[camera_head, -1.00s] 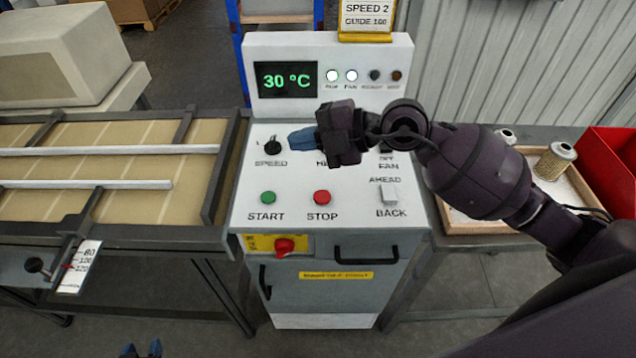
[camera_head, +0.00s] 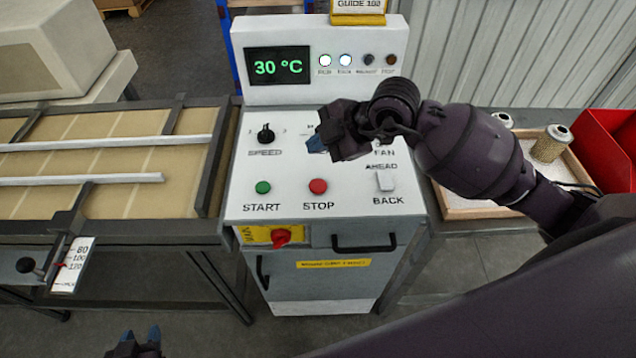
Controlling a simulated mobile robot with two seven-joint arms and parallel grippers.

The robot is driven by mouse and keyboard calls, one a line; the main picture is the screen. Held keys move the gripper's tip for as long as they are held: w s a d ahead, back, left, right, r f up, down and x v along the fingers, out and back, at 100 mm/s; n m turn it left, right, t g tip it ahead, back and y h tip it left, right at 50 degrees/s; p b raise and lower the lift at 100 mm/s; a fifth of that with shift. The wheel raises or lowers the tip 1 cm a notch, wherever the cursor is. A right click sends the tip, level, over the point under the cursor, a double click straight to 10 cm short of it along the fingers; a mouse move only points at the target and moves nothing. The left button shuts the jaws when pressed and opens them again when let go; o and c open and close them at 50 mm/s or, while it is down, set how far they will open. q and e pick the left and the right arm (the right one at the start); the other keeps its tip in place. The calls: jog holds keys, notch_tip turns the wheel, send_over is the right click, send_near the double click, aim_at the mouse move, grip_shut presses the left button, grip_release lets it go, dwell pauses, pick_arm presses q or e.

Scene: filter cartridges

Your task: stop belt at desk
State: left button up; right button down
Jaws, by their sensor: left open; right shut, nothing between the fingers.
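The control desk (camera_head: 340,210) stands in the middle with a white sloped panel. Its red STOP button (camera_head: 318,186) is right of the green START button (camera_head: 263,187). The display (camera_head: 278,66) reads 30 °C, and two of the lamps beside it are lit. The conveyor belt (camera_head: 110,190) lies left of the desk. My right gripper (camera_head: 316,144) is shut and empty, above the panel, up from the STOP button and apart from it. It hides part of the panel's upper middle. My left gripper (camera_head: 139,336) is open at the bottom edge, only its tips showing.
A SPEED knob (camera_head: 266,134) and an AHEAD/BACK switch (camera_head: 385,181) are on the panel. A red knob (camera_head: 281,237) sits on the desk front. A tray (camera_head: 478,212) with a filter cartridge (camera_head: 551,143) and a red bin (camera_head: 606,150) are at right.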

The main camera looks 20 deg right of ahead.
jog(key=b, duration=0.6)
send_over(318, 187)
notch_tip(318, 187, down, 7)
jog(key=shift+r, duration=0.1)
jog(key=shift+f, duration=1)
dwell(0.4)
dwell(0.8)
jog(key=shift+f, duration=0.25)
